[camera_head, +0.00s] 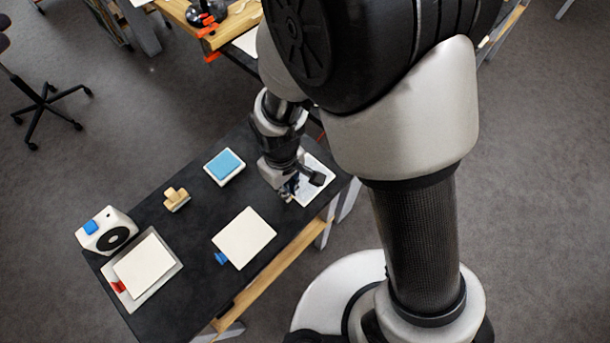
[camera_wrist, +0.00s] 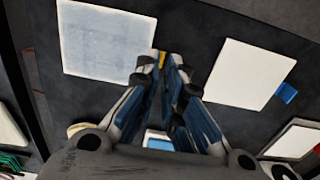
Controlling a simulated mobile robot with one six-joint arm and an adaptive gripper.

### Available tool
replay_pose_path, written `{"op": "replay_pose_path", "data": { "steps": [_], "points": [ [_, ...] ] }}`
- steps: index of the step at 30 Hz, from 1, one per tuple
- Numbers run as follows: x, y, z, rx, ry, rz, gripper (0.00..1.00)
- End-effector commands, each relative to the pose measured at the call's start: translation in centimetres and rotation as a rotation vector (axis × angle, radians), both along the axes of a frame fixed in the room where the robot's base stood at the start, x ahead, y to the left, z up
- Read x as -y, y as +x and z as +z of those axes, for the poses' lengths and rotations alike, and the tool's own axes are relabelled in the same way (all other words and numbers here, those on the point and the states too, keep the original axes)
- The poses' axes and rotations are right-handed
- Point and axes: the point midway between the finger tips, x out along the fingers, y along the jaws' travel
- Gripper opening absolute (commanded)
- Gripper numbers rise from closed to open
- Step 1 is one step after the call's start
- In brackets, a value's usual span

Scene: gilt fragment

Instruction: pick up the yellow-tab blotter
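The yellow-tab blotter (camera_wrist: 105,42) is a pale, faintly bluish sheet with a light border, lying flat on the dark table in the wrist view. Its yellow tab (camera_wrist: 162,58) shows at its right edge, between the tips of my gripper (camera_wrist: 162,68). The fingertips are close together at the tab; I cannot tell whether they grip it or stand apart from it. In the head view my gripper (camera_head: 289,190) is low over the blotter (camera_head: 319,190) at the table's right end, covering part of it and hiding the tab.
A blue-tab white sheet (camera_head: 245,238) lies nearby. A blue pad (camera_head: 224,167), a wooden block (camera_head: 176,199), a white device with a black dial (camera_head: 107,231) and a red-tab tray with a sheet (camera_head: 144,267) occupy the dark table (camera_head: 195,235). Another wooden table (camera_head: 230,30) stands behind.

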Motion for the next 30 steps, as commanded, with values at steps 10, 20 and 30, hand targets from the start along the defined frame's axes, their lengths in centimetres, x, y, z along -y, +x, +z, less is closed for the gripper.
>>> {"op": "replay_pose_path", "data": {
  "steps": [10,20,30],
  "points": [
    [0.2,0.0,-4.5,-0.001,-0.002,0.0,0.08],
    [0.1,0.0,-4.3,-0.001,-0.001,0.0,0.0],
    [0.1,0.0,-4.3,-0.001,-0.001,0.0,0.0]
  ]
}}
